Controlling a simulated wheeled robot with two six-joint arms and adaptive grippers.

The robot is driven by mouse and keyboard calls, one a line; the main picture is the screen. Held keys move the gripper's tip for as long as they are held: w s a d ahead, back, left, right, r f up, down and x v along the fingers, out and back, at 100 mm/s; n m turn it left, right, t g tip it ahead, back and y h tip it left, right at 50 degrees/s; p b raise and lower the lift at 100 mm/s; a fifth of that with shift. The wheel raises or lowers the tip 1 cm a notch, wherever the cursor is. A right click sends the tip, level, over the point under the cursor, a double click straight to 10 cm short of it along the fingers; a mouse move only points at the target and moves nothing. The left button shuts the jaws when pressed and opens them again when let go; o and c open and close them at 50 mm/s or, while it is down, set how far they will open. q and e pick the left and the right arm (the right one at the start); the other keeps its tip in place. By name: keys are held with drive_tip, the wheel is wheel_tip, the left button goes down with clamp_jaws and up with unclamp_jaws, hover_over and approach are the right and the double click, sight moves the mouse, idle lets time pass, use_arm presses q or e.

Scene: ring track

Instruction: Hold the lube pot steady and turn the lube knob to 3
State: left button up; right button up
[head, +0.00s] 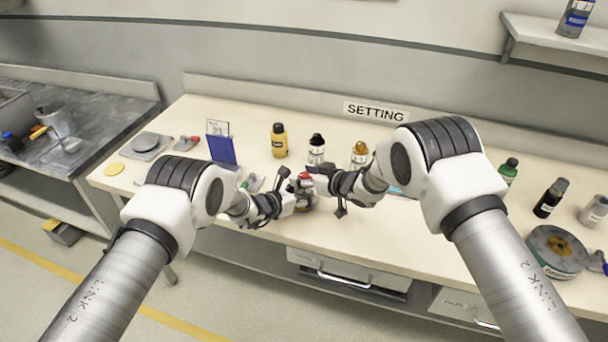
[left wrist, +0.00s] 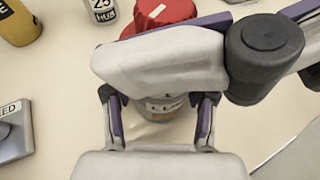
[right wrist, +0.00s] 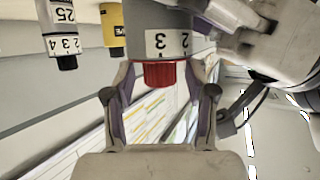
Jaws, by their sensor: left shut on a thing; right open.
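The lube pot (head: 303,199) stands near the front of the bench, its red knob (head: 305,176) on top. My left gripper (head: 292,195) is shut on the pot's body; the left wrist view shows the pot (left wrist: 165,106) between its fingers and the red knob (left wrist: 166,14) with a white mark. My right gripper (head: 312,174) is open at the knob. In the right wrist view, the knob (right wrist: 164,74) lies between the spread fingers, with gaps on both sides. An inverted 3 and 2 show on the band (right wrist: 168,44) beside it; the pointer alignment is unclear.
A yellow bottle (head: 279,141), a white-labelled bottle (head: 317,149) and an amber bottle (head: 359,155) stand behind the pot. A SETTING sign (head: 376,111) is at the back. A blue panel (head: 222,151) stands left; a round tin (head: 558,250) lies far right.

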clamp_jaws()
drive_tip(key=shift+w, duration=0.1)
drive_tip(key=shift+n+g+y, duration=0.4)
drive_tip(key=shift+n, duration=0.1)
drive_tip(key=n+g+y, duration=0.1)
drive_tip(key=n+g, duration=0.1)
drive_tip(key=shift+w+r+n+g+y, duration=0.1)
drive_tip(key=shift+n+g+y, duration=0.3)
drive_tip(key=shift+a+n+g+y, duration=0.15)
drive_tip(key=shift+n+g+y, duration=0.45)
drive_tip(key=shift+n+g, duration=1.1)
drive_tip(key=shift+g, duration=0.5)
